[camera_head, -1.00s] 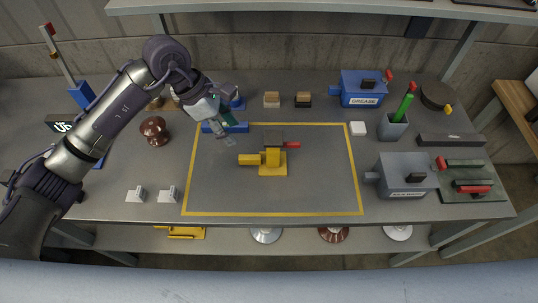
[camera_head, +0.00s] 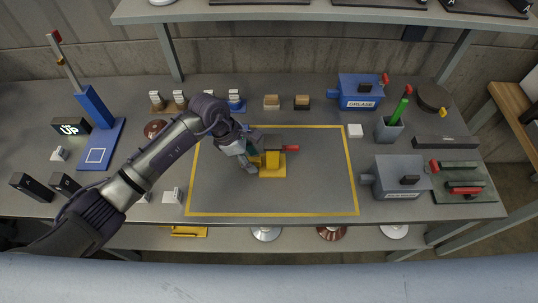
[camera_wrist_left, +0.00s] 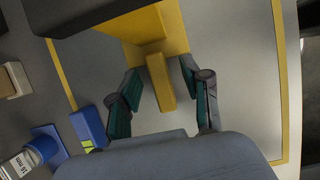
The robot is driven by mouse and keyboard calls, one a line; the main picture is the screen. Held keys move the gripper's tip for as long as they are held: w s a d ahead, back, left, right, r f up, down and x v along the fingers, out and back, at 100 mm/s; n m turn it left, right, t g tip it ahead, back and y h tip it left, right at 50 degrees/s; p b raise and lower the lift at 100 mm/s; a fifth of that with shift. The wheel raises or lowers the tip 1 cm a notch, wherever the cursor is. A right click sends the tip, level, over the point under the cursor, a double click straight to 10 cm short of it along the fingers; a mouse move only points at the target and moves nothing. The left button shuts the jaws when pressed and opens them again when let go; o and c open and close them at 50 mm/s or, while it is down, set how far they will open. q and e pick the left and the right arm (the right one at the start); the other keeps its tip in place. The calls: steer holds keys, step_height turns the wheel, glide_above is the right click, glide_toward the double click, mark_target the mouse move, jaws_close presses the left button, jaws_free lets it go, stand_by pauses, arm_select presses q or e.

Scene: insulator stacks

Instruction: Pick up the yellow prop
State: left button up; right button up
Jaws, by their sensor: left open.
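The yellow prop (camera_head: 273,168) stands inside the yellow outline on the table, with a wide base, an upright post and a bar sticking out to the left. A dark block (camera_head: 272,139) with a red handle sits at its top. My left gripper (camera_head: 254,160) is at the prop's left side and partly hides its bar. In the left wrist view the gripper (camera_wrist_left: 160,77) is open, with one finger on each side of the yellow bar (camera_wrist_left: 160,82). Gaps show between the fingers and the bar. My right gripper is not in view.
A blue block (camera_wrist_left: 89,127) lies beside the left finger in the wrist view. The outlined area right of the prop is clear.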

mark_target(257, 158)
arm_select(q)
steer(key=shift+d+f, duration=0.15)
steer(key=shift+f, duration=0.2)
jaws_close()
steer(key=shift+r, duration=0.1)
steer(key=shift+w+r, duration=0.1)
steer(key=shift+r, duration=0.45)
step_height(257, 158, up, 3)
steer(key=shift+f+b, duration=0.2)
steer(key=shift+b, duration=0.55)
steer(key=s+d+r+b, duration=0.3)
steer(key=s+d+r, duration=0.2)
steer(key=d, duration=0.5)
step_height(257, 158, up, 2)
steer(key=shift+d+r, duration=0.15)
steer(key=shift+d, duration=0.1)
